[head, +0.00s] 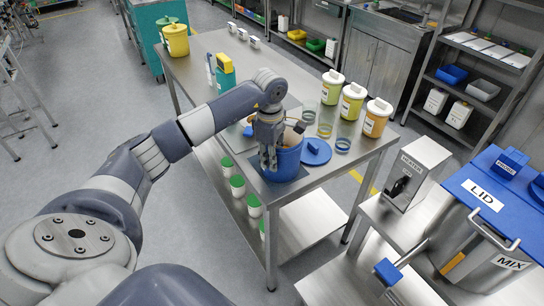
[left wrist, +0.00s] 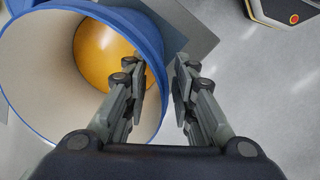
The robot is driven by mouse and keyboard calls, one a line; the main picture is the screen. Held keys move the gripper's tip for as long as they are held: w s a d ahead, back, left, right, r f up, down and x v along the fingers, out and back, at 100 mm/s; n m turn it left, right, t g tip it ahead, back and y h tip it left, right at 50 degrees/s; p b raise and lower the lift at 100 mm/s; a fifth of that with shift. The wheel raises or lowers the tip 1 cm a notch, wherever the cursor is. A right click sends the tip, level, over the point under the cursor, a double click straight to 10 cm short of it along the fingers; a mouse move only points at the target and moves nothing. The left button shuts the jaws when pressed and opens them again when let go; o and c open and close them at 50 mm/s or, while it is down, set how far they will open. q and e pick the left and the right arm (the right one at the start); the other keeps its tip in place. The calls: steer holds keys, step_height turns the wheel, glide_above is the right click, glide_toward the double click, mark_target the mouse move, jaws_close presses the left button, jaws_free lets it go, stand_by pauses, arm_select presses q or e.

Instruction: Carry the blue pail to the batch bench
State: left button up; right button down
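The blue pail (head: 287,163) stands upright near the front corner of a steel table (head: 335,160). In the left wrist view its blue rim (left wrist: 157,62) and pale inside show, with something orange (left wrist: 100,48) at the bottom. My left gripper (head: 268,163) is at the pail's near-left rim. In the left wrist view, its fingers (left wrist: 160,85) are apart, one over the pail's inside and one outside, with the wall between them. I see no clear contact with the wall. My right gripper is out of view. No label identifies the batch bench.
A blue lid (head: 316,151) lies right of the pail. Jars with white lids (head: 352,101) stand behind it. At right are a heater box (head: 413,172), a vessel marked MIX (head: 487,245) and its blue lid (head: 490,195). Floor left of the table is clear.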

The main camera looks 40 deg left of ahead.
arm_select(q)
steer(key=shift+r, duration=0.5)
step_height(320, 180, up, 11)
steer(key=b, duration=0.2)
steer(key=shift+s+r+b, duration=0.15)
steer(key=shift+s+b, duration=0.2)
steer(key=shift+b, duration=0.05)
steer(key=shift+d, duration=0.1)
